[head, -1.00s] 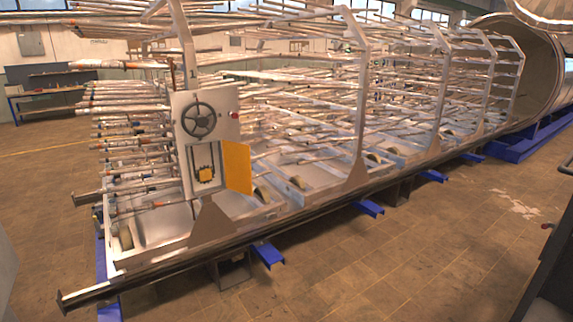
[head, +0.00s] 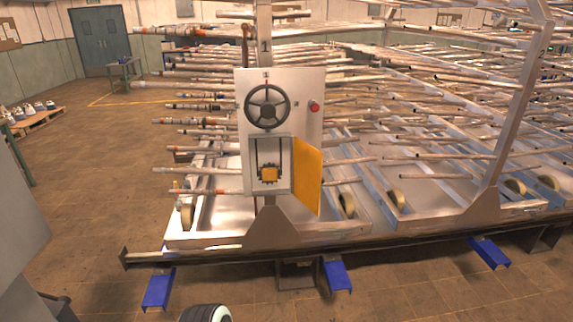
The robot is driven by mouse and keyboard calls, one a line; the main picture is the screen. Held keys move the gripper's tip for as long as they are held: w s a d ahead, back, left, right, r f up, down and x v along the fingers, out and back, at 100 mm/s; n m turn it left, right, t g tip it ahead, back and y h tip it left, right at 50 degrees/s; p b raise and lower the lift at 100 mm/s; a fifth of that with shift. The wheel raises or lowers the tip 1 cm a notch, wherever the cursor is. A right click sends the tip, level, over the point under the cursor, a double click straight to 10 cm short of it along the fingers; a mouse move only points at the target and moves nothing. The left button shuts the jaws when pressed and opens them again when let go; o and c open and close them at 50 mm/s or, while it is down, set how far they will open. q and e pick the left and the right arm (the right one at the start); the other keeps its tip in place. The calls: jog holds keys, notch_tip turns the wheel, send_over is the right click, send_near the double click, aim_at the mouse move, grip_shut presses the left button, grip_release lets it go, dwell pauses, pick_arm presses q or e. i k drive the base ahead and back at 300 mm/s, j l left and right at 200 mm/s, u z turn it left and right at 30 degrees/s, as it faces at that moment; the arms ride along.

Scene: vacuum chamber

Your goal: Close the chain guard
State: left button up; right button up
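The chain guard (head: 307,176) is a yellow door plate on the grey control panel (head: 305,88). It stands open, swung out to the right of a recessed opening (head: 285,150). Its left edge is at the opening's right side. Inside the opening a dark chain runs down to a sprocket with a yellow square centre (head: 269,174). A dark handwheel (head: 267,106) is above the opening, and a red button (head: 314,107) is to its right. Neither of my grippers shows in the head view.
The panel is on the near side of a long metal rack loaded with pipes (head: 430,135). A dark rail (head: 400,240) and blue supports (head: 337,274) run along its foot. The floor (head: 90,190) at the left is open. A grey housing (head: 20,230) fills the left edge.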

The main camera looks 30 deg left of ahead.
aim_at(308, 180)
jog(key=i+l+u, duration=0.2)
jog(key=i+u, duration=0.3)
jog(key=i+l+u, duration=0.25)
jog(key=u, duration=0.25)
jog(key=i+l+u, duration=0.25)
jog(key=l+u, duration=0.25)
jog(key=i+l+u, duration=0.2)
jog(key=l+u, duration=0.3)
jog(key=i+l+u, duration=0.1)
jog(key=l+u, duration=0.15)
jog(key=l, duration=0.25)
jog(key=l+u, duration=0.25)
jog(key=l, duration=0.25)
jog(key=i+l+u, duration=0.2)
jog(key=u, duration=0.1)
